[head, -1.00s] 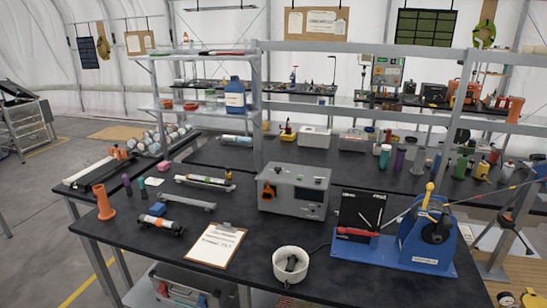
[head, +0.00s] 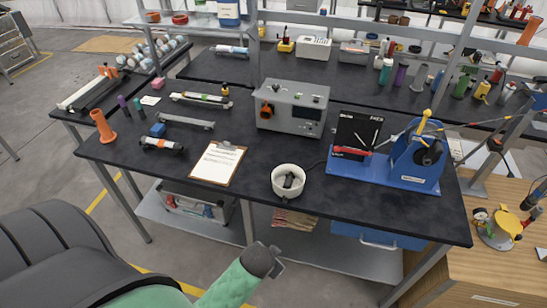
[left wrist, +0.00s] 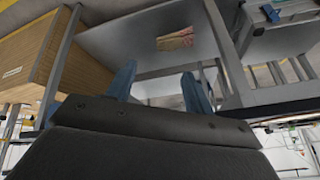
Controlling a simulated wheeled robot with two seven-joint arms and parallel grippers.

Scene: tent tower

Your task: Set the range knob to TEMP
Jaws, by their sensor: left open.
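A grey instrument box (head: 292,108) stands at the back middle of the black workbench in the head view. Its front has a dark display on the right and an orange-and-black part (head: 267,110) on the left that may be the range knob. The knob's setting and any TEMP label are too small to read. My left arm ends in a dark gripper (head: 265,262) in front of the bench, well apart from the box. In the left wrist view, my left gripper (left wrist: 160,86) has its two blue fingers apart with nothing between them. My right gripper is not in view.
The bench's front edge and lower shelf (head: 310,252) lie beyond my left gripper. A wooden cabinet (head: 480,265) is at right.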

